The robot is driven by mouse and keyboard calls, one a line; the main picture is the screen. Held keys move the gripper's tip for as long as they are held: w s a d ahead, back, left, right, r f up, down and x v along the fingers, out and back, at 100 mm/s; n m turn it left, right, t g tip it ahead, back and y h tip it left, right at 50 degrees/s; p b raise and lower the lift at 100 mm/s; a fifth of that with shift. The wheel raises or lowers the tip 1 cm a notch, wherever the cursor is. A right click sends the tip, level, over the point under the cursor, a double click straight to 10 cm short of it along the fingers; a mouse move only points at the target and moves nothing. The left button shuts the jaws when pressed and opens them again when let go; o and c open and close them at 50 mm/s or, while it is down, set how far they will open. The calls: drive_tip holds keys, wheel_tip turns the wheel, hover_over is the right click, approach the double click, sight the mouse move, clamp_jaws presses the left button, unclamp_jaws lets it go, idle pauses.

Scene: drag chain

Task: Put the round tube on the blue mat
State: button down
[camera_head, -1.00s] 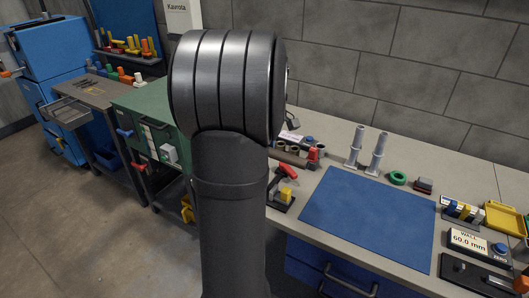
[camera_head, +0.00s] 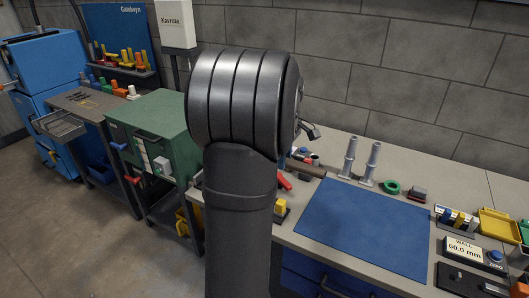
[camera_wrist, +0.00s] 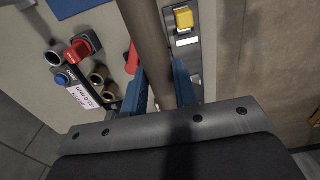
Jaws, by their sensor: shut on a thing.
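The round tube (camera_wrist: 148,35) is a long brownish-grey pipe. In the wrist view it runs from the top edge down between the two blue fingers of my gripper (camera_wrist: 160,85), which is shut on it. In the head view a short stretch of the tube (camera_head: 306,168) shows to the right of my arm, and my arm hides the gripper. The blue mat (camera_head: 365,228) lies flat and bare on the bench, to the right of my arm. A corner of it shows at the top left of the wrist view (camera_wrist: 72,8). The tube's height over the bench is hard to tell.
Two upright grey posts (camera_head: 348,158) stand behind the mat, with a green ring (camera_head: 391,187) beside them. A yellow tray (camera_head: 498,225) and a display (camera_head: 465,250) are at the right.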

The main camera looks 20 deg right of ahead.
drive_tip(key=s+d+f, duration=0.3)
drive_tip(key=d, duration=0.4)
drive_tip(key=s+d+f, duration=0.2)
drive_tip(key=s+d, duration=0.2)
drive_tip(key=d, duration=0.3)
hover_over(367, 220)
wheel_tip(367, 220, down, 4)
drive_tip(key=shift+f, duration=0.25)
drive_tip(key=shift+f, duration=0.1)
drive_tip(key=shift+f, duration=2.5)
drive_tip(key=shift+f, duration=0.6)
drive_tip(key=c, duration=1.1)
unclamp_jaws()
drive_tip(key=shift+o, duration=0.2)
drive_tip(key=shift+a, duration=0.1)
